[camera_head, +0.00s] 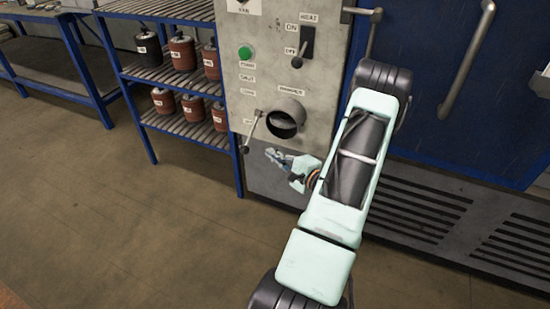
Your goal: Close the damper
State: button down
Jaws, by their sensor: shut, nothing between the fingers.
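A round metal duct (288,112) with a dark opening sticks out of the grey panel (262,62). The label above it is too small to read surely. A thin lever (252,131) with a dark knob at its lower end hangs tilted to the left of the duct. I take the duct and lever to be the damper. I cannot tell the flap's position inside the dark opening. My gripper (273,156) is shut and empty. In the picture it is below the duct, to the right of the lever's knob, with a gap between them.
A green button (245,52) and a black heat switch (307,42) are higher on the panel. A blue rack (187,84) with several reddish-brown stacks stands to the left. A blue door (450,110) with a long handle (467,62) is at the right. The front floor is clear.

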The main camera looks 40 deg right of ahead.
aim_at(252, 132)
jog(key=w+a+b, duration=0.1)
jog(key=w+a, duration=0.2)
jog(key=w, duration=0.2)
jog(key=shift+a+r, duration=0.2)
jog(key=shift+a, duration=0.05)
jog(key=shift+r, duration=0.1)
dwell(0.3)
